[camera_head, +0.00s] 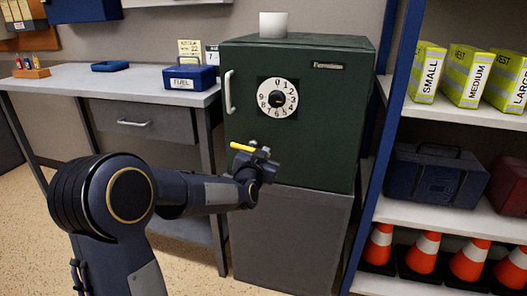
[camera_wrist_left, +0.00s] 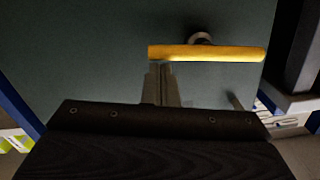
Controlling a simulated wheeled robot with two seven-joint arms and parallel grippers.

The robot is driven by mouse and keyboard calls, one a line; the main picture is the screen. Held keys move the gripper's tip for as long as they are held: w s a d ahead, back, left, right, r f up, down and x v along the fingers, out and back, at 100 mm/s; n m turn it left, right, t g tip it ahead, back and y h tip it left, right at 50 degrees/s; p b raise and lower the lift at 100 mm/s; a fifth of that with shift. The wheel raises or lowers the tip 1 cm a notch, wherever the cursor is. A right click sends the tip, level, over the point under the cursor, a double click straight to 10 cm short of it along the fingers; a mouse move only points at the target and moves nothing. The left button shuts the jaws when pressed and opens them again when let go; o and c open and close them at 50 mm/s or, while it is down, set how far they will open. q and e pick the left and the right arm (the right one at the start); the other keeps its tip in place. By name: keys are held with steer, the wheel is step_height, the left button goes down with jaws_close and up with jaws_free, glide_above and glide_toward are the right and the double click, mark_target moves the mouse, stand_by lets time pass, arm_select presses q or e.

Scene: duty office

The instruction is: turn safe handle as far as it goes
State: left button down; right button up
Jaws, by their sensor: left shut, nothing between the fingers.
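The dark green safe (camera_head: 315,140) stands on a grey cabinet, its door shut. Its yellow lever handle (camera_head: 242,147) shows on the lower left of the door, partly hidden by my gripper. In the left wrist view the yellow handle (camera_wrist_left: 215,53) lies about level across the picture, with its round pivot (camera_wrist_left: 200,38) behind it. My left gripper (camera_head: 262,152) is shut and empty in front of the door. In the wrist view its fingertips (camera_wrist_left: 160,68) are by the handle's left end; I cannot tell whether they touch it. My right gripper is not in view.
A numbered dial (camera_head: 277,98) and a pale upright grip (camera_head: 229,92) are on the safe door. A white cup (camera_head: 273,25) stands on top. A desk (camera_head: 130,75) with a blue box (camera_head: 190,77) is at left; a blue-framed shelf (camera_head: 445,115) stands close at right.

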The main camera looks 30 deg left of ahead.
arm_select(q)
steer(key=f+m, duration=0.1)
steer(key=m, duration=0.1)
steer(key=f+m, duration=0.2)
steer(key=m, duration=0.1)
steer(key=f+m, duration=0.1)
steer(key=m, duration=0.1)
steer(key=shift+s+a+f+m+y, duration=0.1)
steer(key=shift+a+f+m+y, duration=0.1)
steer(key=shift+a+m+y, duration=0.15)
steer(key=shift+a, duration=0.1)
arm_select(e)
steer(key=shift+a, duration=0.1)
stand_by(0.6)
